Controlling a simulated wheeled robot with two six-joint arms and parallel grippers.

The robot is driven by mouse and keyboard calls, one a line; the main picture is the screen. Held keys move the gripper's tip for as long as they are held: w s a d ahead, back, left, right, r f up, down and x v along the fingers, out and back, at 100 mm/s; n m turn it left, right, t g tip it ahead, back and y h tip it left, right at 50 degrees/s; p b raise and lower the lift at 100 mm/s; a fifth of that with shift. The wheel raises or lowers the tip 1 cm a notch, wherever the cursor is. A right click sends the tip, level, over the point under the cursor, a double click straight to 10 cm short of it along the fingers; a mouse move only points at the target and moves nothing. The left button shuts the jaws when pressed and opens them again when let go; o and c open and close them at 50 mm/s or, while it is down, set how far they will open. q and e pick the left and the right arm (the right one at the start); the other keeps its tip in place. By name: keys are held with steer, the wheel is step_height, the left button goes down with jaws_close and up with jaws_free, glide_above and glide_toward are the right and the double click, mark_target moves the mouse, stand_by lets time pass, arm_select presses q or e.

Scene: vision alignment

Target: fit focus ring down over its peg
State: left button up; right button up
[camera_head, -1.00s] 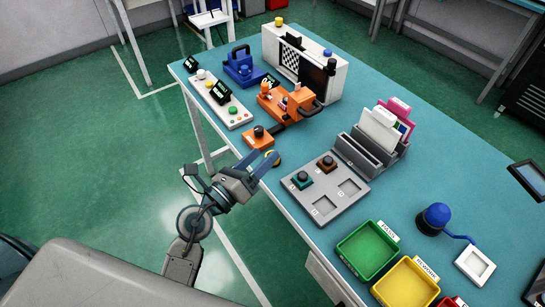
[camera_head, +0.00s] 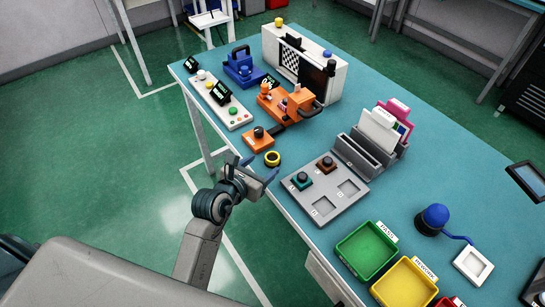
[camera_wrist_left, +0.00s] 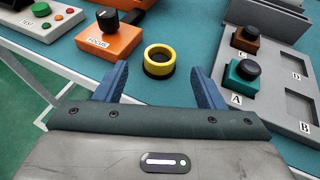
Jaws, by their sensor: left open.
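The focus ring, a yellow ring with a black lower part (camera_head: 272,164), rests on the blue table near its front edge. It also shows in the left wrist view (camera_wrist_left: 147,54), just beyond my fingertips and between their lines. My left gripper (camera_head: 260,169) is open and empty, beside the ring at the table's edge; both blue fingers show in the left wrist view (camera_wrist_left: 160,78). An orange block marked FOCUS (camera_wrist_left: 124,42) with an upright black knob or peg (camera_head: 259,131) sits behind and left of the ring. My right gripper is not in view.
A grey tray (camera_head: 321,213) with teal and brown blocks in marked pockets lies right of the ring. An orange fixture (camera_head: 291,108) and a white button panel (camera_head: 233,117) stand farther back. Green (camera_head: 343,243) and yellow (camera_head: 378,285) bins are at the front right.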

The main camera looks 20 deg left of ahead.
mark_target(275, 154)
arm_select(q)
steer(key=p+x, duration=0.1)
steer(key=x, duration=0.4)
steer(key=c, duration=1.1)
